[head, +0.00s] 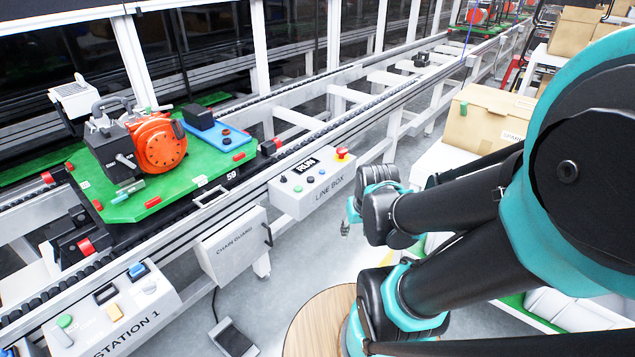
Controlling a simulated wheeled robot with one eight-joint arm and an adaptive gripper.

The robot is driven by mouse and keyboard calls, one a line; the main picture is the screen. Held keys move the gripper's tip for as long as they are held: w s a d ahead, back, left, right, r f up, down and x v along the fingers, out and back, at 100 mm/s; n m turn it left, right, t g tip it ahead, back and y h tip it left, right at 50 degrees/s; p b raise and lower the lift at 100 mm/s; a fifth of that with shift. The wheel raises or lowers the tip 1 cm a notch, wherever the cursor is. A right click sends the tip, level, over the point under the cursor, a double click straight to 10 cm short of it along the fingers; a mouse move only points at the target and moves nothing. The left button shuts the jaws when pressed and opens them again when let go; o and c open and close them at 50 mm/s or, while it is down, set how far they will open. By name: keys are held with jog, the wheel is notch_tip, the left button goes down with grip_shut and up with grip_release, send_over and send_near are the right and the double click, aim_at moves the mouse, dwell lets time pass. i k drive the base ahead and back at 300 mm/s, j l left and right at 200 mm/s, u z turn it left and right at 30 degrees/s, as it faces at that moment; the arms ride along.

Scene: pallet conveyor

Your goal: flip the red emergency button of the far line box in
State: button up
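The line box (312,183) is a pale box on the rail side of the conveyor, lettered LINE BOX. The red emergency button (341,153) sits on a yellow base at the right end of its top. A RUN display and several small buttons are left of it. My arm comes in from the right, and its end, with what shows of my gripper (346,222), is right of and below the box in the picture, apart from the button. My own wrist mostly hides the gripper, so its fingers cannot be made out.
The STATION 1 box (110,318) is at lower left, the CHAIN GUARD box (233,246) beside the line box. A green pallet (130,205) carries an orange and black machine on the conveyor. A cardboard box (485,118) stands at right. A round wooden top (312,325) is below.

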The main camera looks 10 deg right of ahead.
aim_at(341, 152)
jog(key=i+l, duration=0.3)
jog(key=i+l+u, duration=0.15)
jog(key=i+l, duration=0.15)
jog(key=l, duration=0.15)
jog(key=i+l, duration=0.3)
jog(key=l+u, duration=0.05)
jog(key=l, duration=0.05)
